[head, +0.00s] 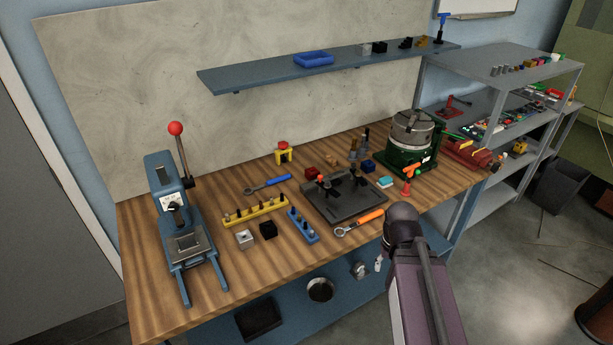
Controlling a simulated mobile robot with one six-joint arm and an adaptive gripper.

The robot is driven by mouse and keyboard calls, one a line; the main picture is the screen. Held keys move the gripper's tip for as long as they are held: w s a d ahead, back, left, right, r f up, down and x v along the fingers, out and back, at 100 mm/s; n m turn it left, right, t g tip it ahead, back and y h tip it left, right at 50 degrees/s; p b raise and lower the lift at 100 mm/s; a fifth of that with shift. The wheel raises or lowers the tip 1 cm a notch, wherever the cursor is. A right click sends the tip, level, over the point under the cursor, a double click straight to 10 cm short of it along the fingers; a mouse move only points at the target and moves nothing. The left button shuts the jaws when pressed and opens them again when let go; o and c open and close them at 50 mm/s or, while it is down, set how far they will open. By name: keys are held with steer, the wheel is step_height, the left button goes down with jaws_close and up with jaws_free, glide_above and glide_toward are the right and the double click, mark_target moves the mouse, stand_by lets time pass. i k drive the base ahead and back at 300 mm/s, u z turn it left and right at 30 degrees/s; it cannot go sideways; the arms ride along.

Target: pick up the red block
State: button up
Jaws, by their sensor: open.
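A small dark red block (311,173) sits on the wooden workbench, just behind the back left part of a dark grey fixture plate. The block is small in the head view and its top and front show. A red-handled part of the plate stands close in front of it.
The wooden bench (150,292) carries a blue press (167,205), a yellow pin rack (255,211), a blue rack (302,226), the fixture plate (350,207), wrenches and a green-based machine (411,150). A blue shelf (240,80) hangs above. Grey shelving stands at right.

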mark_target(310, 175)
steer(key=z, duration=0.05)
steer(key=i, duration=1)
steer(key=u, duration=0.1)
